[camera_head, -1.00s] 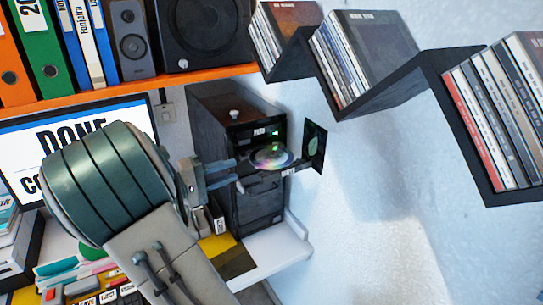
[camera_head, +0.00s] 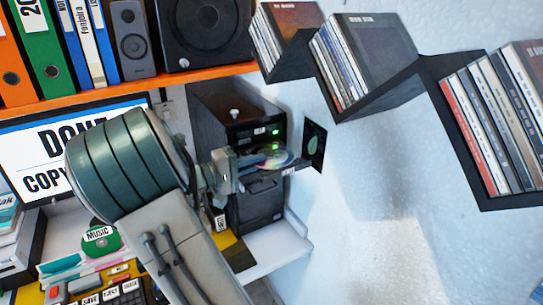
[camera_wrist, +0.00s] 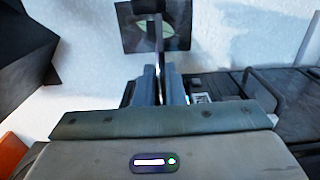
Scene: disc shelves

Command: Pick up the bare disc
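The bare disc (camera_head: 281,160) is shiny with rainbow glints. It lies at the pulled-out tray of the black tower (camera_head: 258,205), with part of it hidden by my fingers. My gripper (camera_head: 264,160) is at the disc's left edge, its fingers close together on it. In the wrist view the two fingers of my gripper (camera_wrist: 160,88) stand on either side of the thin, edge-on disc (camera_wrist: 158,48), with hardly any gap. I cannot tell whether the disc is clear of the tray.
A dark square with a disc emblem (camera_head: 314,144) is on the wall just beyond the tray. Zigzag disc shelves (camera_head: 400,90) hang at right. An orange shelf (camera_head: 130,86) is above. A green MUSIC disc (camera_head: 101,241) lies on the desk near the monitor (camera_head: 40,140).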

